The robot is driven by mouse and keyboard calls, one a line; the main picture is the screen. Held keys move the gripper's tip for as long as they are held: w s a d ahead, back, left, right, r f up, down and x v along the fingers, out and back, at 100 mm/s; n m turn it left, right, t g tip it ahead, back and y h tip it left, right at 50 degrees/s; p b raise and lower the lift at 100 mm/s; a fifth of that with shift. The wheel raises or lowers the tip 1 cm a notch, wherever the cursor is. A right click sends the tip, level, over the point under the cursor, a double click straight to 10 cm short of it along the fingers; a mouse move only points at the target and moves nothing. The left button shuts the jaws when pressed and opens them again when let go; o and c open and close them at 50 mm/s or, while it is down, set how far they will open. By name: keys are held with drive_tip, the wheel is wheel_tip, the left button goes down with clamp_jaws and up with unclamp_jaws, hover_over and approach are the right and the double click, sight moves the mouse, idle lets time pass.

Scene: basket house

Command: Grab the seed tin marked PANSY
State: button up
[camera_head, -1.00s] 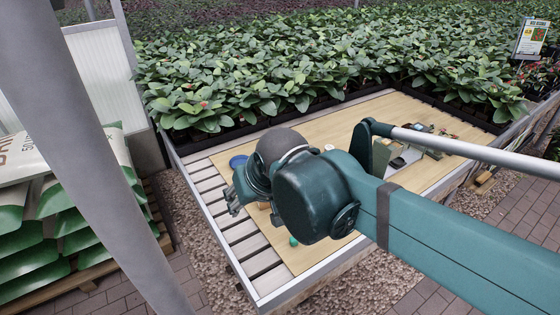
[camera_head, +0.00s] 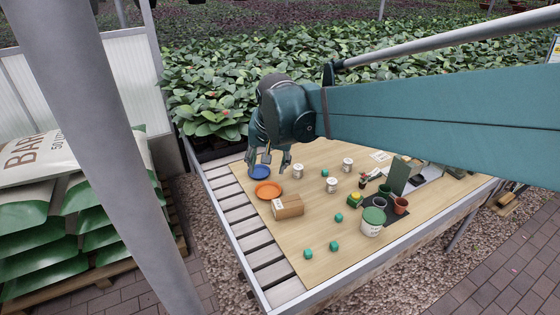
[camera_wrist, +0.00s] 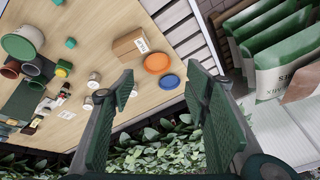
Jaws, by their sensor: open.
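Three small white tins with dark print stand on the wooden table top (camera_head: 290,235): a left tin (camera_head: 298,170), a front tin (camera_head: 331,184) and a back tin (camera_head: 347,164). I cannot read which is marked PANSY. My gripper (camera_head: 270,164) is open and empty, above the table's back left, near the blue plate and left of the left tin. In the wrist view the gripper fingers (camera_wrist: 160,88) are spread wide. One tin (camera_wrist: 133,90) shows partly behind the left finger; two others (camera_wrist: 94,79) (camera_wrist: 88,103) stand farther left.
A blue plate (camera_head: 260,171), an orange plate (camera_head: 268,190) and a cardboard box (camera_head: 288,207) lie left. Several small green cubes (camera_head: 339,217) are scattered. A lidded tub (camera_head: 373,220), pots (camera_head: 400,206) and a green upright board (camera_head: 396,175) stand right. Leafy plants (camera_head: 300,120) line the back.

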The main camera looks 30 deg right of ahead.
drive_tip(key=w+d+f+m+g, duration=0.1)
drive_tip(key=w+d+f+m, duration=0.15)
drive_tip(key=w+d, duration=0.4)
drive_tip(key=m+g+p, duration=0.3)
drive_tip(key=m+g, duration=0.1)
drive_tip(key=m, duration=0.6)
hover_over(298, 167)
drive_tip(key=a, duration=0.1)
wheel_tip(298, 167, down, 21)
drive_tip(key=shift+a+r, duration=0.15)
drive_tip(key=shift+r, duration=0.05)
drive_tip(key=shift+w+d+f, duration=0.15)
drive_tip(key=shift+d+f, duration=0.2)
drive_tip(key=shift+f, duration=0.15)
drive_tip(key=shift+d+f, duration=0.15)
drive_tip(key=shift+f, duration=1.15)
drive_tip(key=shift+d+f+b, duration=0.2)
drive_tip(key=shift+f+b, duration=0.2)
drive_tip(key=shift+f, duration=0.9)
drive_tip(key=shift+d+f+b, duration=0.15)
drive_tip(key=shift+f+b, duration=0.25)
drive_tip(key=shift+f, duration=0.9)
